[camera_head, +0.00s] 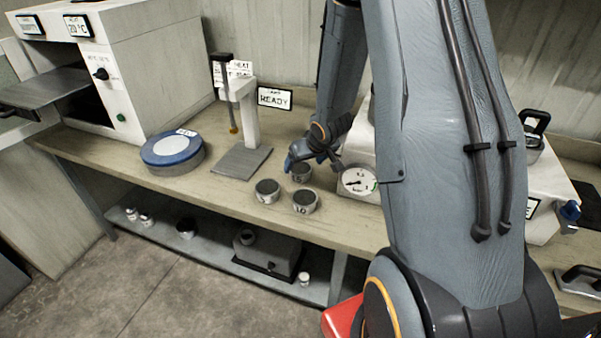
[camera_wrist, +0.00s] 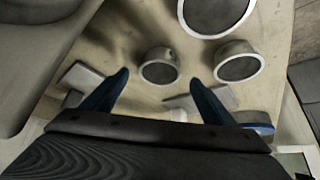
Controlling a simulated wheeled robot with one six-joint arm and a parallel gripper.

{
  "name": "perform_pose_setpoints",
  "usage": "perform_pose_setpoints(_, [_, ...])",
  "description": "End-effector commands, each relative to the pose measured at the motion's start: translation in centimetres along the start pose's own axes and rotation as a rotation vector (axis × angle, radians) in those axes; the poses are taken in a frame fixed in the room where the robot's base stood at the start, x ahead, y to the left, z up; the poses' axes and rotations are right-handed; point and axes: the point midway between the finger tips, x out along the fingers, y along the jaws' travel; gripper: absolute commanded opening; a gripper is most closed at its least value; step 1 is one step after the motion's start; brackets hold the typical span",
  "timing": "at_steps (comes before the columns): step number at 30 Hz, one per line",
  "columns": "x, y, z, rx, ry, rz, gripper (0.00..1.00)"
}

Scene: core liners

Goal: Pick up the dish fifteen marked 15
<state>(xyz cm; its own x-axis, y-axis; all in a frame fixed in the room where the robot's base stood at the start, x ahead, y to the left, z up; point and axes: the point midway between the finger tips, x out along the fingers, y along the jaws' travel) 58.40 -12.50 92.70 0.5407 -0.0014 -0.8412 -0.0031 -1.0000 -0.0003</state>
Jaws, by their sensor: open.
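Three small grey dishes stand close together on the bench in the head view. The back one (camera_head: 301,173) is right beside my gripper (camera_head: 300,157) and partly hidden by it; its mark is too small to read surely. The front right dish (camera_head: 305,203) has a mark that looks like 10. The left dish (camera_head: 267,191) has a mark I cannot read. In the wrist view my gripper (camera_wrist: 158,92) is open, its two blue fingers apart with nothing between them. A dish (camera_wrist: 160,67) lies just beyond the gap; no marks show there.
A stand with a grey base (camera_head: 241,161) and a blue-topped round unit (camera_head: 172,149) are to the left.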

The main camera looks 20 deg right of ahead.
Motion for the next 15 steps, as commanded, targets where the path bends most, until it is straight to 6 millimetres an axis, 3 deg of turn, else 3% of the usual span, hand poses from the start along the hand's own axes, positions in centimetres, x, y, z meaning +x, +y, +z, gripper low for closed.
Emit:
perform_pose_setpoints(8, [1.3, -0.1, -0.1, 0.0, -0.001, 0.0, 0.79])
perform_pose_setpoints(15, [3.9, -0.1, -0.2, 0.0, -0.003, 0.0, 0.79])
